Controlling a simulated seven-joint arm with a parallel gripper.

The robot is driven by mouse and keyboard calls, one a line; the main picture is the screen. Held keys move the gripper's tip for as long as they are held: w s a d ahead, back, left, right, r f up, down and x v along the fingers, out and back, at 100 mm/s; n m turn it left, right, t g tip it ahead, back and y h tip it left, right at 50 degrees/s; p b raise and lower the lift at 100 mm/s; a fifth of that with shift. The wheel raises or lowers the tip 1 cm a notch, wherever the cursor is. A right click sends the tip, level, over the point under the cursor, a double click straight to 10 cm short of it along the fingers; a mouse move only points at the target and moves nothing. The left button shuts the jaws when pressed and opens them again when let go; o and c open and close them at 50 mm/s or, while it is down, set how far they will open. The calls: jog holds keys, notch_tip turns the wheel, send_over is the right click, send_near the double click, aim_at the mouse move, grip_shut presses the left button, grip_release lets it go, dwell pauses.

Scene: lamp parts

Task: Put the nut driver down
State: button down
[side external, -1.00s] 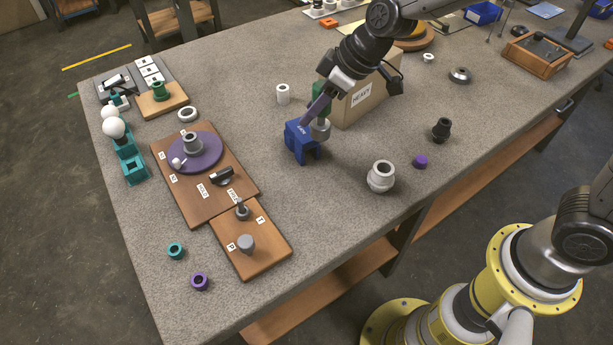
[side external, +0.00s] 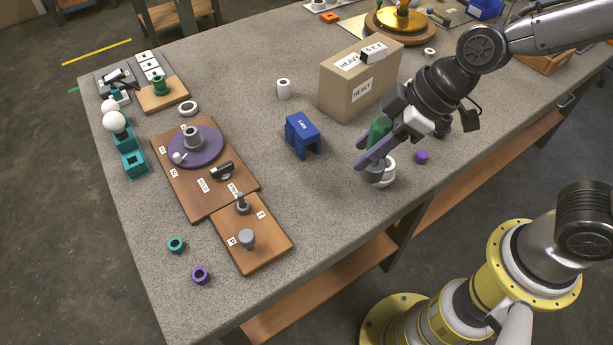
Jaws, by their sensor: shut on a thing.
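The nut driver, with a green handle (side external: 379,130) and a grey lower end, is upright in my gripper (side external: 372,158). My gripper is shut on it, and a purple finger covers part of it. The driver's lower end is over or in the pale round holder (side external: 390,175) at the right front of the table; I cannot tell whether it touches. The blue block labelled NUT (side external: 302,135) stands on the table to the left of my gripper, with nothing in it that I can see.
A cardboard box labelled HEAVY (side external: 345,90) stands behind my gripper. A purple ring (side external: 421,157) lies right of the holder. A dark part stands behind my gripper, partly hidden. Wooden boards (side external: 190,195) with lamp parts lie at left. The table between blue block and boards is clear.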

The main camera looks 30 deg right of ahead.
jog(key=shift+w+a+f, duration=1)
jog(key=shift+w+f, duration=0.6)
jog(key=shift+f, duration=0.35)
jog(key=shift+w+a+f, duration=1)
jog(key=shift+w+f, duration=0.65)
jog(key=shift+f, duration=0.3)
jog(key=shift+w+a+f, duration=1)
jog(key=shift+w+f, duration=0.6)
jog(key=shift+f, duration=0.35)
jog(key=shift+f, duration=0.2)
jog(key=shift+c, duration=2.1)
grip_release()
